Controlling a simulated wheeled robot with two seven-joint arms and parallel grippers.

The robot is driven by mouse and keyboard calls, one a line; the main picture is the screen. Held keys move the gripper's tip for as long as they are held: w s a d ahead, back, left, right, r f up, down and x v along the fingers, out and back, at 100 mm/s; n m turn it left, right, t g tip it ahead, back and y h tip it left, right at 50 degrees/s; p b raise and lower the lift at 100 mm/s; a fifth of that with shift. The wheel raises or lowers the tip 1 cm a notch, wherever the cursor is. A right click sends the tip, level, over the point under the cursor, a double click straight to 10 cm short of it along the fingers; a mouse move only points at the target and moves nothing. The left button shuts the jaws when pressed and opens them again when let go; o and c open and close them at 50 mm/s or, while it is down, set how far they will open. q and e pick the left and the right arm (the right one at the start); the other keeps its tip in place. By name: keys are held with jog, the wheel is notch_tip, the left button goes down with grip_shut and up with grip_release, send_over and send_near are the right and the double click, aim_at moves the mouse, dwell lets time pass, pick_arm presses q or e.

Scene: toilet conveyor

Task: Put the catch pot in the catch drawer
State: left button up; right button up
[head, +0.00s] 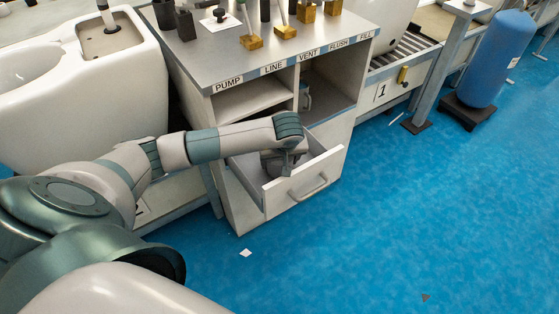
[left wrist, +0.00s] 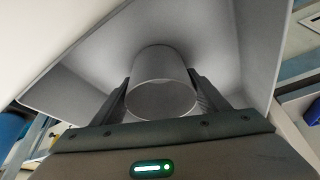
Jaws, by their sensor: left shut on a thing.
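The catch drawer (head: 277,205) is pulled out of the lower part of the grey cabinet, with a bar handle on its front. My left gripper (head: 282,158) reaches down into the drawer in the head view, and my own wrist hides most of what it holds. In the left wrist view the catch pot (left wrist: 163,85), a plain grey cylinder, is between the two dark fingers of the left gripper (left wrist: 163,98), which is shut on it. The drawer's pale walls (left wrist: 255,45) surround the pot there. Whether the pot touches the drawer floor I cannot tell. My right gripper is not in view.
Above the drawer are open shelves and a labelled worktop (head: 225,50) with several tools in yellow and dark holders. A white toilet (head: 110,90) stands to the left. A blue cylinder (head: 500,58) stands at the right. The blue floor (head: 400,220) in front is mostly clear.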

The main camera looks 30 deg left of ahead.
pick_arm(q)
jog(key=shift+f, duration=0.2)
jog(key=o, duration=1.1)
jog(key=shift+r, duration=0.4)
jog(key=v, duration=1.1)
jog(key=shift+d+r, duration=0.15)
jog(key=shift+r, duration=0.05)
jog(key=shift+s, duration=0.1)
